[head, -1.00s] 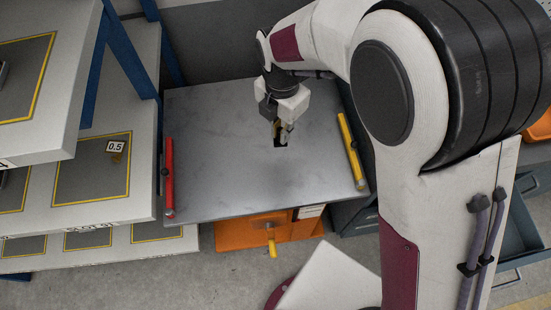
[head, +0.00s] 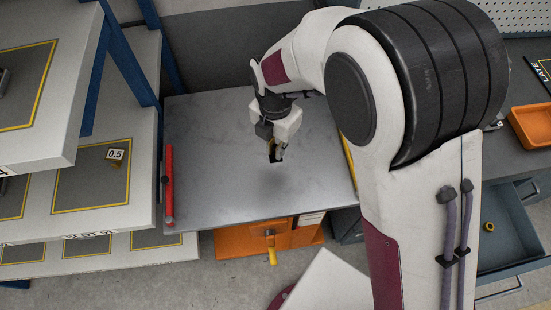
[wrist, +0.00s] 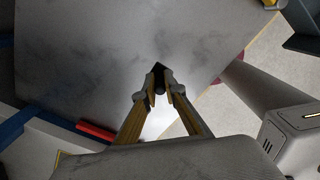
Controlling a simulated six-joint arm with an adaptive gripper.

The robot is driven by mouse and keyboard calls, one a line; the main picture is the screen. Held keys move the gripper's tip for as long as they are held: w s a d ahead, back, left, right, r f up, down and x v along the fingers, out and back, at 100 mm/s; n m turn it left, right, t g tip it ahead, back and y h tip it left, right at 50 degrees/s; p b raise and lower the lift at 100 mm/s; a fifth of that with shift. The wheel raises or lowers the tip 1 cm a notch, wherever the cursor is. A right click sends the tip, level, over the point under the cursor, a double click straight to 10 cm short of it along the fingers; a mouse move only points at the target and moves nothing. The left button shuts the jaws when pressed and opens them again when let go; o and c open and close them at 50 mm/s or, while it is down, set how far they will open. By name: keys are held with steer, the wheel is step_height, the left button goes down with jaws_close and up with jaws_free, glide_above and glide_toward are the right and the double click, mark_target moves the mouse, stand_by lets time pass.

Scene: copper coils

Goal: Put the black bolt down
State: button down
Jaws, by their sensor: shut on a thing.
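The black bolt (wrist: 159,71) is between the fingertips of my gripper (wrist: 159,92) in the wrist view, with its dark end sticking out past them. In the head view the bolt is a small dark shape (head: 275,156) at the tips of my gripper (head: 277,148). My gripper is shut on it and points down over the grey metal tabletop (head: 215,190). A soft shadow lies on the tabletop below, apart from the bolt, so the bolt appears to be held above the surface. The fingers hide part of the bolt.
A red bar (head: 169,185) lies along the tabletop's left edge, and a yellow bar (head: 349,160) at the right is partly behind my arm. Shelves (head: 140,185) with yellow-outlined pads stand at the left. An orange tray (head: 531,124) is at the far right. The tabletop's middle is clear.

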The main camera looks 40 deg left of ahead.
mark_target(275, 145)
steer(key=shift+f, duration=1.4)
steer(key=shift+f, duration=1.85)
steer(key=shift+f, duration=0.1)
steer(key=c, duration=2.1)
jaws_free()
steer(key=shift+r, duration=6.15)
